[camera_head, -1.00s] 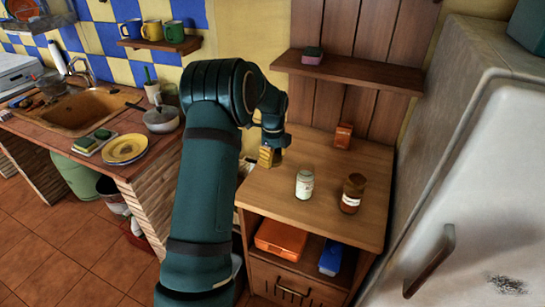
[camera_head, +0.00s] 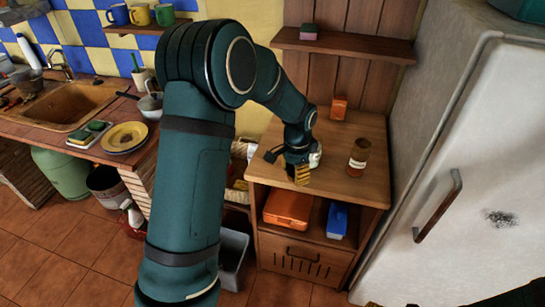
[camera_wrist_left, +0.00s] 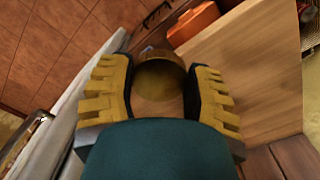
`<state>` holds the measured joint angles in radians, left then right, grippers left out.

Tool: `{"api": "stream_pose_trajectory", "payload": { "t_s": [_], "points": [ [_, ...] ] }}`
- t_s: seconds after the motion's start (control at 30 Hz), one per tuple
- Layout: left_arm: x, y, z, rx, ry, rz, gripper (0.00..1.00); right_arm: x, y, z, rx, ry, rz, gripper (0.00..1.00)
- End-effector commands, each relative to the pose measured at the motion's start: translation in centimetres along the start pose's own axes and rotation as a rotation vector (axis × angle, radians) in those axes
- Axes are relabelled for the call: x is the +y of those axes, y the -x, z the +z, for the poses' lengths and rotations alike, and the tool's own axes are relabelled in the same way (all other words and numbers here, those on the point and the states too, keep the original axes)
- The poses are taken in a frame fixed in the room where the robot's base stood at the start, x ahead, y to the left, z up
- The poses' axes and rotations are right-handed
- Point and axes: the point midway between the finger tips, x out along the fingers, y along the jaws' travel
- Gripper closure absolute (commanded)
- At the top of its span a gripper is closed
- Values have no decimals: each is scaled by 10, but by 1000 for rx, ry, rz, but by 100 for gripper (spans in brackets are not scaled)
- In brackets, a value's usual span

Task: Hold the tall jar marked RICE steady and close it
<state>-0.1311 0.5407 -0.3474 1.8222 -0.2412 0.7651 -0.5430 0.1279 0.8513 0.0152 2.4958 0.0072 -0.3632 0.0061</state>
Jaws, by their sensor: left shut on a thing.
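A pale jar (camera_head: 316,156) stands on the small wooden cabinet (camera_head: 345,187), mostly hidden behind my left gripper. My left gripper (camera_head: 301,174) is low over the cabinet top and shut on this jar. In the left wrist view its two yellow fingers (camera_wrist_left: 160,95) stand on either side of a round olive-brown thing (camera_wrist_left: 160,74). A brown jar (camera_head: 358,157) with a pale label stands upright to the right, apart from the gripper. I cannot read RICE on either jar, and the held jar's top is not clear.
A small orange box (camera_head: 339,108) stands at the back of the cabinet top. An orange container (camera_head: 288,209) and a blue one (camera_head: 337,220) are on the shelf below. The white fridge (camera_head: 440,170) is close on the right. The cabinet top's front right is clear.

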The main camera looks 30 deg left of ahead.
Motion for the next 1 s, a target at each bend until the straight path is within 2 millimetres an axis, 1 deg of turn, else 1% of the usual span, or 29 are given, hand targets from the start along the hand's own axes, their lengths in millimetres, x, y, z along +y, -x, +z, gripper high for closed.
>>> {"api": "stream_pose_trajectory", "payload": {
  "t_s": [0.03,0.1,0.2,0.3,0.4,0.57,0.83,0.87,0.9,0.93,0.97,1.0],
  "points": [
    [17,0,-4,0,63,0,64,0,0,0,-1,1,0,17],
    [36,0,-6,0,166,-1,64,0,0,0,-1,1,0,17],
    [61,-1,-9,1,300,-2,64,0,0,0,-1,1,0,17],
    [80,-2,-10,1,407,-3,64,0,0,0,-1,1,0,17],
    [93,-2,-9,1,484,-4,64,0,0,0,-1,1,0,17],
    [102,-3,-9,2,544,-4,64,0,0,0,-1,1,0,17],
    [102,-3,-9,2,551,-4,64,0,0,0,-1,1,0,17],
    [102,-3,-9,2,551,-4,64,0,0,0,-1,1,0,27],
    [102,-3,-9,2,551,-4,64,0,0,0,-1,1,0,41],
    [102,-3,-9,2,551,-4,64,0,0,0,-1,1,0,52],
    [102,-3,-9,2,551,-4,64,0,0,0,-1,1,0,54],
    [102,-3,-9,2,551,-4,64,0,0,0,-1,1,0,54]
  ]
}}
